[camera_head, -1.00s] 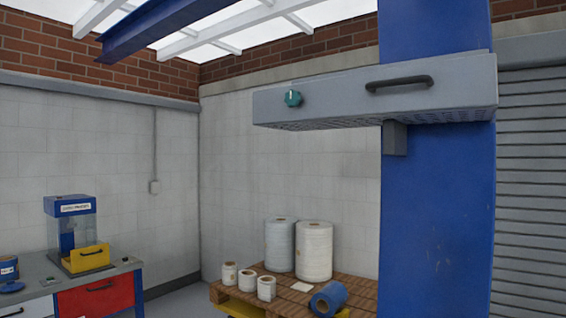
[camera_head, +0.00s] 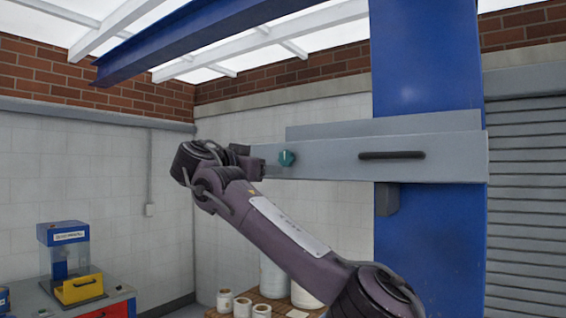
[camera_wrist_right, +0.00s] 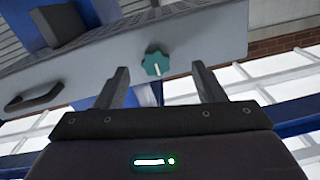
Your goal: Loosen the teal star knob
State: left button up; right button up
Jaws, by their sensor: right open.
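The teal star knob (camera_head: 287,158) sits on the front face of a long grey hood (camera_head: 330,158), near its left end. In the right wrist view, the knob (camera_wrist_right: 156,63) has a white mark and shows between the tips of my right gripper's fingers. My right gripper (camera_wrist_right: 160,70) is open with nothing between its fingers. In the head view, my right gripper (camera_head: 258,162) is beside the left end of the hood, just left of the knob, and partly hidden by its wrist. I cannot tell whether a finger touches the knob. My left gripper is not in view.
The hood has a dark bar handle (camera_head: 391,155) right of the knob and is mounted on a blue column (camera_head: 430,240). A blue beam (camera_head: 190,45) runs overhead. A bench with a blue and yellow machine (camera_head: 72,262) stands lower left.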

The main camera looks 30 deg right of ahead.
aim_at(284, 160)
jog(key=shift+m, duration=0.3)
jog(key=d+p, duration=0.1)
jog(key=d, duration=0.1)
jog(key=w+d+r+p, duration=0.1)
jog(key=d+p, duration=0.1)
jog(key=d+r+p, duration=0.1)
jog(key=d+p, duration=0.1)
jog(key=d, duration=0.1)
jog(key=shift+w, duration=0.4)
jog(key=shift+w+d, duration=0.1)
jog(key=shift+d, duration=0.25)
jog(key=shift+w+a+f, duration=0.1)
jog(key=shift+c, duration=0.3)
jog(key=c, duration=0.9)
